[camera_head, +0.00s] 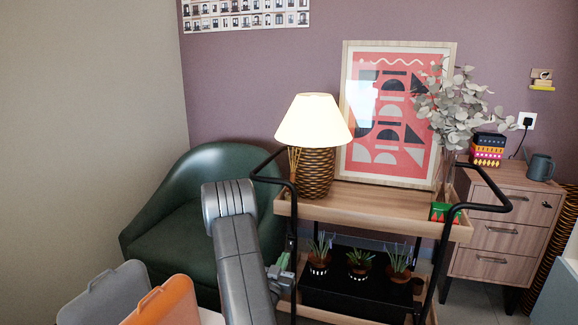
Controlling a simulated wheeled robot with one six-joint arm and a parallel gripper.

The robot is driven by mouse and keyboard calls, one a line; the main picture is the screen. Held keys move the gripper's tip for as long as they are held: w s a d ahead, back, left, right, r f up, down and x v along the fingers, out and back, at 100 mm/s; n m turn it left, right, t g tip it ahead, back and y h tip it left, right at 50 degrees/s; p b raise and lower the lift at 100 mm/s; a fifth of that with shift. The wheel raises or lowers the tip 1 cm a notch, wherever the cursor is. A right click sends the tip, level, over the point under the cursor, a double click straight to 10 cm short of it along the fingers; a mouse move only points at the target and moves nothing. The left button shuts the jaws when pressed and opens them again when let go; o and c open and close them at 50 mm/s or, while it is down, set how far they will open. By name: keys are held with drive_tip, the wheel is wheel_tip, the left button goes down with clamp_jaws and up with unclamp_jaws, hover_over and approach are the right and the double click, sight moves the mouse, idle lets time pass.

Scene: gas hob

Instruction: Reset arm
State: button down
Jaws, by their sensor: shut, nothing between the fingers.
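My grey arm (240,255) rises from the bottom edge of the head view, left of centre, and bends at a rounded joint near the armchair. A small grey-green end part, which looks like my gripper (281,272), shows just right of the arm link, in front of the trolley's left side. It is small and partly hidden by the arm. It is shut and I see nothing held in it. No gas hob is visible.
A wooden trolley (385,207) with black handles carries a lit lamp (313,122) and a framed picture (391,115). A green armchair (185,195) stands behind my arm. Grey (105,298) and orange (163,303) boards are at bottom left. A drawer cabinet (500,232) stands right.

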drive_tip(key=shift+p+v, duration=0.35)
drive_tip(key=shift+v, duration=1.75)
